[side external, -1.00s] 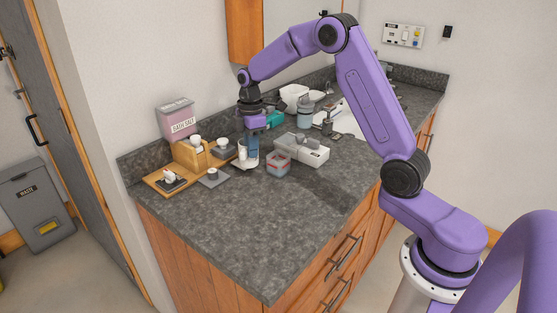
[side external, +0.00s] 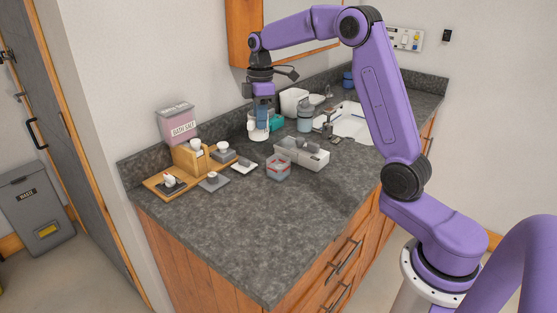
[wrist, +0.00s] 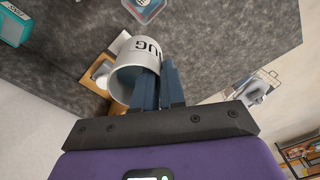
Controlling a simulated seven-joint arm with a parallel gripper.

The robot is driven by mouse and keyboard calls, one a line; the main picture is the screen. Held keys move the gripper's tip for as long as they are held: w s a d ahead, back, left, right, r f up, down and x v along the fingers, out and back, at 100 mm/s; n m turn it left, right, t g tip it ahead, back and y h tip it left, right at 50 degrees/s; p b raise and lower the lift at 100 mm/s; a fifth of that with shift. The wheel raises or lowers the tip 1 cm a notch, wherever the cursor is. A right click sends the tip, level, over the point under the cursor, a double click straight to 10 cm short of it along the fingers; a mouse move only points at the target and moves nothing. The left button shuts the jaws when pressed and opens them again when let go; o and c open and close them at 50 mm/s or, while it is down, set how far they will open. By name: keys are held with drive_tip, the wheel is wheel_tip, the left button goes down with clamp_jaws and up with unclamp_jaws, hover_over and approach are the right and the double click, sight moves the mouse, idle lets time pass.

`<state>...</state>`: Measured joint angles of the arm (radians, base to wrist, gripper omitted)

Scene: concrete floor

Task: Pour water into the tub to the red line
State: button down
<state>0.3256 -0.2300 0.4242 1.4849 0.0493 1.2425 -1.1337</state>
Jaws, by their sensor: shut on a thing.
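My gripper (side external: 263,106) is shut on a white jug (side external: 257,128) and holds it above the counter. In the wrist view my gripper's blue-grey fingers (wrist: 162,72) meet the jug (wrist: 128,78) at its rim side; the letters "UG" show on its wall. I cannot tell whether water is inside. The tub (side external: 278,171), small and clear with a red line around it, stands on the counter below and to the right of the jug. The tub's corner (wrist: 146,8) also shows at the top of the wrist view. Its water level is too small to make out.
A grey-white divided box (side external: 302,154) stands right of the tub. A wooden stand (side external: 188,160) with several small white items is at left, a pink bath salt box (side external: 178,122) behind. The front counter (side external: 260,225) is clear.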

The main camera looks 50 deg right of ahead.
drive_tip(key=s+d+m, duration=0.6)
drive_tip(key=d+m, duration=0.1)
drive_tip(key=d, duration=0.5)
wheel_tip(320, 180, down, 5)
drive_tip(key=shift+a, duration=0.1)
drive_tip(key=shift+w+a, duration=0.1)
drive_tip(key=a+f+h, duration=0.1)
drive_tip(key=h, duration=0.1)
drive_tip(key=w+a+f+g+h, duration=0.1)
drive_tip(key=a+f+h, duration=0.1)
drive_tip(key=shift+a+f, duration=0.15)
drive_tip(key=shift+f, duration=0.05)
drive_tip(key=shift+w+a+r+g+h, duration=0.2)
drive_tip(key=shift+a+r+h, duration=0.25)
drive_tip(key=shift+h, duration=0.15)
drive_tip(key=shift+w+a+r+g+h, duration=0.2)
drive_tip(key=shift+a+r+h, duration=0.1)
drive_tip(key=shift+a+h, duration=0.25)
